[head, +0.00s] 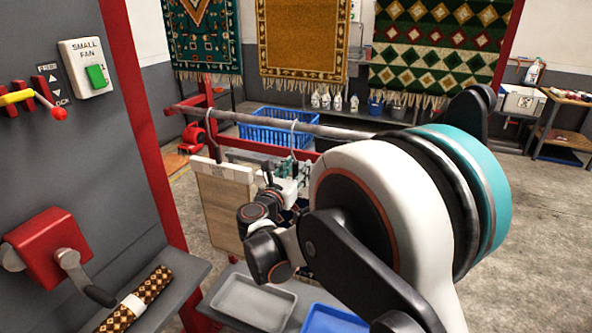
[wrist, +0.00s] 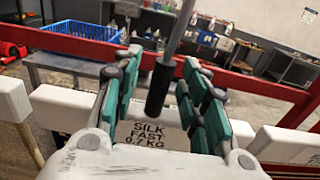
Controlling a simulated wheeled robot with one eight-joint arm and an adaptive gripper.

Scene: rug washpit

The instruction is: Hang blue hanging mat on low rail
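The low rail (head: 258,125) is a grey bar running across the head view. A hanger hook (head: 293,127) appears to loop over the rail, above my gripper (head: 297,172). In the wrist view my gripper (wrist: 160,75) has its green-padded fingers on either side of the hook's black stem (wrist: 159,90), with gaps visible on both sides. A white hanger bar (wrist: 75,104) runs behind the fingers, with a label reading "SILK FAST 0.7 KG". Dark blue fabric, likely the blue hanging mat (head: 290,214), shows in a small patch; my arm hides most of it.
A tan mat (head: 222,205) hangs from another hook at the rail's left end. A grey tray (head: 254,301) and a blue tray (head: 335,320) lie below. A blue basket (head: 277,128) is beyond the rail. A grey wall panel with a red crank box (head: 48,243) stands close on the left.

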